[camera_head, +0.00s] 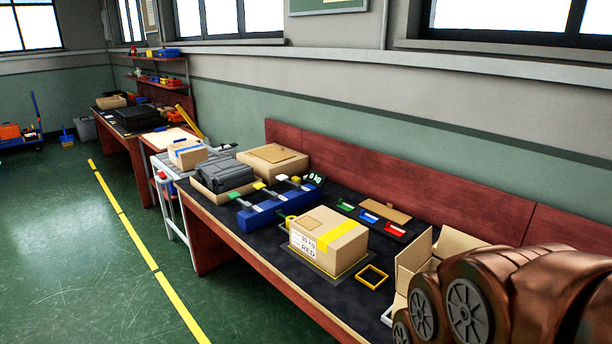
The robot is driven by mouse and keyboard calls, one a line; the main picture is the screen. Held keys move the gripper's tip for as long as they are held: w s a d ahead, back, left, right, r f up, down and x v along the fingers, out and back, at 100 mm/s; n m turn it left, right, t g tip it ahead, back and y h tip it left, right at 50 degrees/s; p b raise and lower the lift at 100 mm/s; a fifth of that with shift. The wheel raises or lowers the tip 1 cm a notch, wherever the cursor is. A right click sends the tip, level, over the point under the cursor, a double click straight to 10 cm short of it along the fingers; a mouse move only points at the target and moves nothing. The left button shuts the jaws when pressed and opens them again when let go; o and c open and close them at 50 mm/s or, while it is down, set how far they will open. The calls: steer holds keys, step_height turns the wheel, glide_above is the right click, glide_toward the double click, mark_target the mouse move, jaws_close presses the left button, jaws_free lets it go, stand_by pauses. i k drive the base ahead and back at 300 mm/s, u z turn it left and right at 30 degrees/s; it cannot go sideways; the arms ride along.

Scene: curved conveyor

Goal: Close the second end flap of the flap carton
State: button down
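The flap carton (413,256) stands on the dark bench top at the lower right, partly behind my copper-coloured arm. One upright cardboard panel shows on its left and another panel (456,243) shows behind it. The rest of the carton is hidden by my arm, so I cannot tell which end flaps are open or closed. My gripper is not in view; only the bulky arm links fill the lower right corner.
A closed, yellow-taped box (311,258) sits on a scale plate left of the carton. A yellow square frame (371,277) lies between them. Red, blue and green trays (369,216) lie behind. A blue dispenser block (262,215) stands further left. Green floor is open at left.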

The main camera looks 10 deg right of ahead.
mark_target(414, 256)
steer(key=u, duration=0.45)
steer(key=k, duration=1)
steer(key=z, duration=0.3)
steer(key=i, duration=0.7)
steer(key=u, duration=0.5)
steer(key=i, duration=0.9)
steer(key=u, duration=0.85)
